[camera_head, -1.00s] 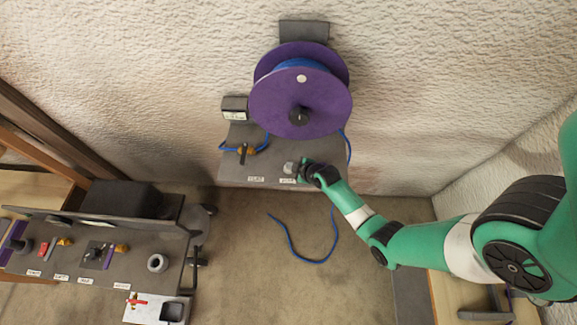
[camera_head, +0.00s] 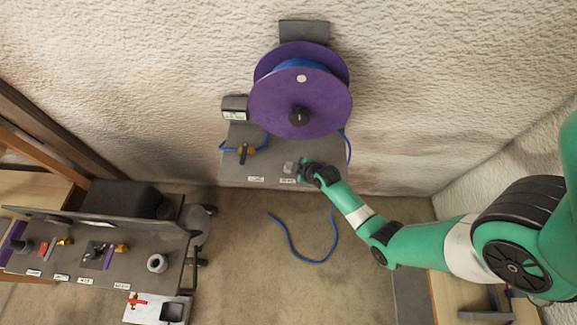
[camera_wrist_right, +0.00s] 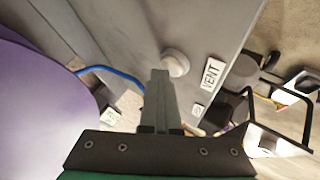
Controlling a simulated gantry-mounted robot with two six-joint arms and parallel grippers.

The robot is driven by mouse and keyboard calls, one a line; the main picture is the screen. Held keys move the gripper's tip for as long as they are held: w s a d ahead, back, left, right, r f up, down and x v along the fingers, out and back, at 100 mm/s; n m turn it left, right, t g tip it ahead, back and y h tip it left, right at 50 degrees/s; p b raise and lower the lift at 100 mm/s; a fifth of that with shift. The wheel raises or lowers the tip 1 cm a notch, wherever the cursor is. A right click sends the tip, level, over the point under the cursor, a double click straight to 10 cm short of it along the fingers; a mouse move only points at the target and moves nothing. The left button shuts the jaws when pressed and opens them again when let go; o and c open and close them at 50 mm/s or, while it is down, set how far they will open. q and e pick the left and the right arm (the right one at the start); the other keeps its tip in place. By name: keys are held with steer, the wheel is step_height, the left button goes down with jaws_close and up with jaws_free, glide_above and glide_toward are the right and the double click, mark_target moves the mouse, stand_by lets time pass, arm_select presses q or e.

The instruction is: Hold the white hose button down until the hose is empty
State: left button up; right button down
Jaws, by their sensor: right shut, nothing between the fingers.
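The white hose button (camera_wrist_right: 175,62) is a pale round knob on the grey panel, beside a label reading VENT (camera_wrist_right: 212,73). In the head view it is small and close to my right gripper (camera_head: 299,171) at the panel's front. In the right wrist view my right gripper (camera_wrist_right: 160,75) is shut and empty, with its fingertips right at the button's edge. I cannot tell whether they touch it or whether it is pressed. The blue hose (camera_head: 302,259) runs from the purple reel (camera_head: 275,100) and trails in a loop on the floor. My left gripper is not in view.
A second grey bench (camera_head: 55,262) with several fittings stands at lower left. The floor between is mostly clear.

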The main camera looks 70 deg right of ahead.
stand_by(0.4)
steer(key=shift+r+p, duration=0.9)
step_height(320, 180, up, 5)
steer(key=p, duration=0.5)
steer(key=shift+r, duration=0.1)
steer(key=shift+a, duration=0.1)
